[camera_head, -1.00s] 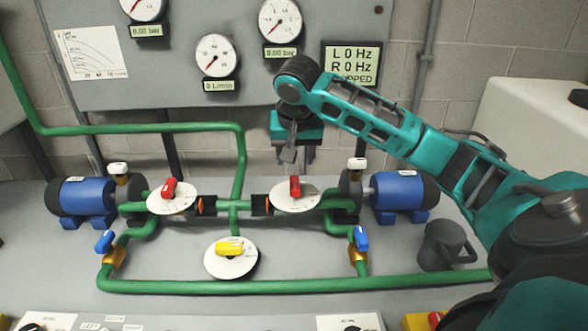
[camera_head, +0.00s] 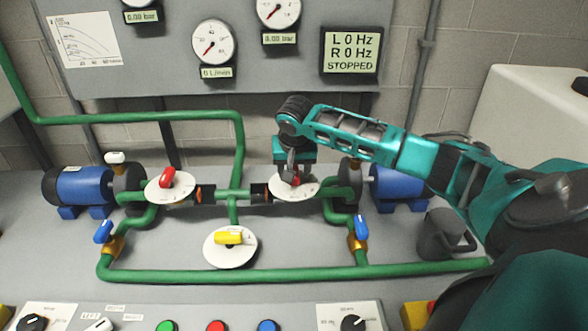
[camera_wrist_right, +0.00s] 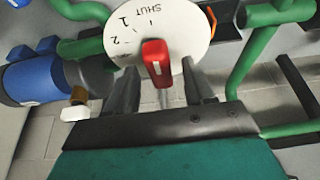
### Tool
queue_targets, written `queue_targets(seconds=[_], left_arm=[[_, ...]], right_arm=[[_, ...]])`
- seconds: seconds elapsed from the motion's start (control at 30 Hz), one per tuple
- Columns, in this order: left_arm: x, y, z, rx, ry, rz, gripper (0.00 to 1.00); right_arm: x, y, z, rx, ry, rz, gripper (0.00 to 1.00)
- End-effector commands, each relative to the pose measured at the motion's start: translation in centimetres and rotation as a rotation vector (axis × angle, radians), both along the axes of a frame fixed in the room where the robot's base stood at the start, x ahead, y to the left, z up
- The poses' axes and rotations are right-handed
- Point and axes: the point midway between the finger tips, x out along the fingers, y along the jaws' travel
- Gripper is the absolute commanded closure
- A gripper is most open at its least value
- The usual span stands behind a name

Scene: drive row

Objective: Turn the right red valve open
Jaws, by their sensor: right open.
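The right red valve (camera_head: 296,181) sits on a white round dial (camera_head: 303,191) on the green pipework, mostly covered by my right gripper (camera_head: 293,181) in the head view. In the right wrist view its red handle (camera_wrist_right: 156,62) stands in front of the dial (camera_wrist_right: 180,25), which reads SHUT, 1 and 2. The handle lies between the two dark fingers of my right gripper (camera_wrist_right: 162,88), which are apart on either side of it. I cannot tell whether either finger touches it. My left gripper is not in view.
The left red valve (camera_head: 167,179) and a yellow valve (camera_head: 229,237) are nearby. Blue-handled valves (camera_head: 103,231) (camera_head: 360,228) flank the lower pipe (camera_head: 230,275). Blue pumps (camera_head: 80,186) stand at both sides. A dark jug (camera_head: 440,233) stands at right. The display (camera_head: 351,52) reads STOPPED.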

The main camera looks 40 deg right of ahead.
Motion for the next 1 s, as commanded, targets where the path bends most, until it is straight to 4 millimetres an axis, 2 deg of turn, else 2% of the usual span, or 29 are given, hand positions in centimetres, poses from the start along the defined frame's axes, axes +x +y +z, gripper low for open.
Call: queue_targets(seconds=[0.37,0.9,1.0], left_arm=[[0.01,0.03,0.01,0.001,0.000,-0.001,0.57],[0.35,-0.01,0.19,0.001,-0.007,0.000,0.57],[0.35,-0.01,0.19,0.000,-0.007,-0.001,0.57]], right_arm=[[0.13,-0.13,-0.52,-0.001,0.001,0.001,0.48],[0.11,-0.13,-0.51,-0.001,0.001,0.000,0.99],[0.11,-0.13,-0.53,0.000,0.002,0.001,1.00]])
